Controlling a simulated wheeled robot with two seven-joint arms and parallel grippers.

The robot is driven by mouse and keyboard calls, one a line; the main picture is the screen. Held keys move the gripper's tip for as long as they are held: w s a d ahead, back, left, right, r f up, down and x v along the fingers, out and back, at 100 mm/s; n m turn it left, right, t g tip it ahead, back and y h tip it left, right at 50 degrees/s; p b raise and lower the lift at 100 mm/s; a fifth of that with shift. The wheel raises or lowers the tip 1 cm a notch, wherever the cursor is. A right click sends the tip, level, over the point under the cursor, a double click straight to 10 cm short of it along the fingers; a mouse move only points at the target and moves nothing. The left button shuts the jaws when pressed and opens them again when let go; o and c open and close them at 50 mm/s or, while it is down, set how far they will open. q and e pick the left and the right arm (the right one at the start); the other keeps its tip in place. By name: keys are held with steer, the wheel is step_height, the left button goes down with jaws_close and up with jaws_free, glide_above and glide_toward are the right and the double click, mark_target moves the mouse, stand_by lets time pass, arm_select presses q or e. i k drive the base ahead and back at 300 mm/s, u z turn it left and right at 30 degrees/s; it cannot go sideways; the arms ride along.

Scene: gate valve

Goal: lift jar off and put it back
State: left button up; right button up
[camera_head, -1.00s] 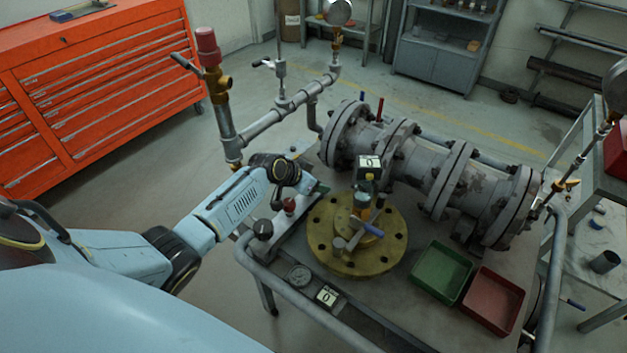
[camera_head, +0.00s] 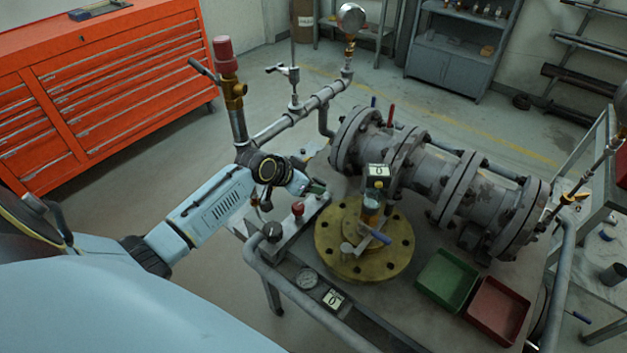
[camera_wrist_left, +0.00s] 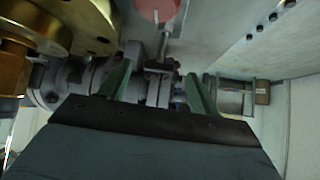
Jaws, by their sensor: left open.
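A small clear bluish vessel that looks like the jar (camera_head: 371,203) stands upright on the brass flange (camera_head: 333,257), below a box with a "0" display. My left gripper (camera_head: 316,187) is to the left of the jar, near the back left of the bench and apart from the jar. The dark wrist partly hides it in the head view. In the left wrist view its two green fingers (camera_wrist_left: 160,88) are spread with nothing held between them. Pipework shows beyond them. I cannot make out the jar in the wrist view. My right gripper is not in view.
A grey flanged pipe assembly (camera_head: 455,185) lies behind the brass flange. A vertical pipe with a red cap (camera_head: 224,52) rises behind my left wrist. A green tray (camera_head: 447,280) and a red tray (camera_head: 498,312) sit at the right. A rail (camera_head: 300,300) edges the bench.

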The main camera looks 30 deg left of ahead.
mark_target(371, 201)
steer(key=k, duration=1)
